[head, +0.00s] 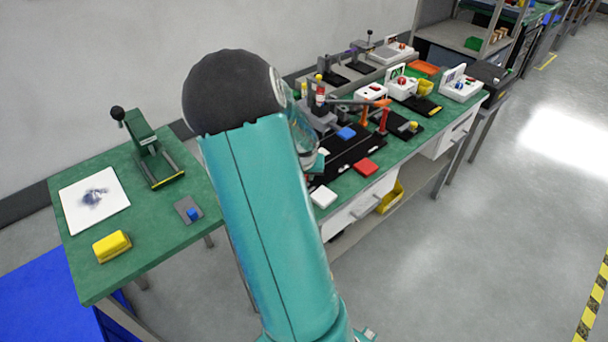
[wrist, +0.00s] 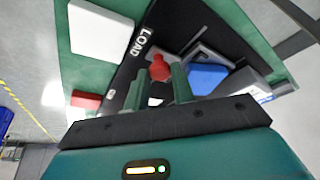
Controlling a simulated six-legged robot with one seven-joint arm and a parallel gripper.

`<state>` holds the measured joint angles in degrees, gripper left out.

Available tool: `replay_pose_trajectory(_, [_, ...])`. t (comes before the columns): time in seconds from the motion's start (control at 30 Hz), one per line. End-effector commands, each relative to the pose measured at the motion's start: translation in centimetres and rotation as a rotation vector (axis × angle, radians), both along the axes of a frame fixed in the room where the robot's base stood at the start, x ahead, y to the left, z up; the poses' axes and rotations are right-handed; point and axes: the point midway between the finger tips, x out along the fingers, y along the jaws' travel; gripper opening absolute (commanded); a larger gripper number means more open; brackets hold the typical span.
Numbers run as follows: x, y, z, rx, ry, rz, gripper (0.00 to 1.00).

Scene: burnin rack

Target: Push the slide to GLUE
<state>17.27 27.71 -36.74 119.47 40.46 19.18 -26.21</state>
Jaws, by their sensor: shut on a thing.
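In the wrist view my gripper (wrist: 158,76) has its two green fingers on either side of a red knob (wrist: 159,66), shut on it. The knob appears to belong to the slide, whose body is mostly hidden by the fingers. It sits over a black track plate (wrist: 198,22) with the white word LOAD (wrist: 138,41) beside it. I cannot read GLUE anywhere. In the head view the black plate (head: 342,163) lies on the green bench, partly behind my arm, which hides my gripper.
A white block (wrist: 100,32), a red block (wrist: 86,100) and a blue block (wrist: 208,78) are close around the plate. Fixtures with levers (head: 372,112) crowd the bench behind. A separate green table (head: 147,220) holds a yellow block (head: 111,246).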

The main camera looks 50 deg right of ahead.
Motion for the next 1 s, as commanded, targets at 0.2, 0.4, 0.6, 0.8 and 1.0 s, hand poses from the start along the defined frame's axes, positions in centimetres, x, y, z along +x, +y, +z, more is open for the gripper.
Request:
replay_pose_trajectory(0.2, [-0.7,-2.9,0.0,-0.002,0.002,-0.004,0.00])
replay_pose_trajectory(0.4, [-1.5,-6.5,0.0,-0.002,0.000,-0.005,0.00])
replay_pose_trajectory(0.6, [-2.0,-9.1,0.0,-0.002,-0.001,-0.002,0.00])
replay_pose_trajectory(0.8, [-2.1,-9.6,0.0,-0.001,0.000,0.001,0.00])
replay_pose_trajectory(1.0, [-2.2,-9.6,0.0,0.000,0.000,0.001,0.27])
